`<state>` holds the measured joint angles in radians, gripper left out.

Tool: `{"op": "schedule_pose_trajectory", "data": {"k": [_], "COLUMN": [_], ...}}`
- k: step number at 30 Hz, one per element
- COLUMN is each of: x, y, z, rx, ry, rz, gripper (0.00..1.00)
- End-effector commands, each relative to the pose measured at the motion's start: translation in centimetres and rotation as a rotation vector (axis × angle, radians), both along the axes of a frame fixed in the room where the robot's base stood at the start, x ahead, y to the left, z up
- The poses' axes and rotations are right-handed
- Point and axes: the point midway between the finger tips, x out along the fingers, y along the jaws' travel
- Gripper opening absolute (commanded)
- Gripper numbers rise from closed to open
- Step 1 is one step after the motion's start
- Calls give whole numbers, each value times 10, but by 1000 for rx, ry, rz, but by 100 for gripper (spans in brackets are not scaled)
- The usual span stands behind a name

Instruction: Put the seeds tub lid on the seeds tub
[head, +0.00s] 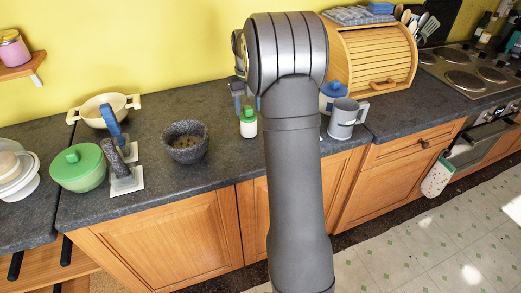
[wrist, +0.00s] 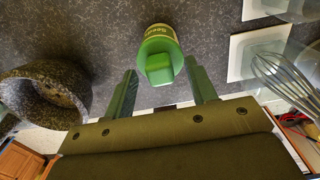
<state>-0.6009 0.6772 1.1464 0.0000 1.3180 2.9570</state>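The seeds tub (head: 248,129) is a small pale tub standing on the dark worktop, just left of my arm in the head view. Its label shows in the wrist view (wrist: 159,30). The green seeds tub lid (wrist: 159,62), with a block-shaped knob, lies over the tub's top; the green top also shows in the head view (head: 248,114). I cannot tell whether it is fully seated. My gripper (wrist: 162,90) is open, its two green-grey fingers apart on either side of the lid, with visible gaps. In the head view my arm hides part of the gripper.
A stone mortar (head: 185,142) stands left of the tub. A whisk (wrist: 285,82) and pale square tiles (wrist: 254,50) lie to the right in the wrist view. A green lidded bowl (head: 78,167), a grey mug (head: 347,118) and a bread bin (head: 375,62) stand farther off.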

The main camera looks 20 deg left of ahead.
Motion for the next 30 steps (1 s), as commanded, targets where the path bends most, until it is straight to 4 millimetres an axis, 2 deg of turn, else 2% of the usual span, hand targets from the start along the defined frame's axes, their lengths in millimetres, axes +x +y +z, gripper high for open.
{"op": "schedule_pose_trajectory", "data": {"k": [14, 30], "x": [0, 0], "y": [0, 0], "z": [1, 22], "rx": [0, 0], "ry": [0, 0], "rz": [0, 0], "gripper": [52, 52]}}
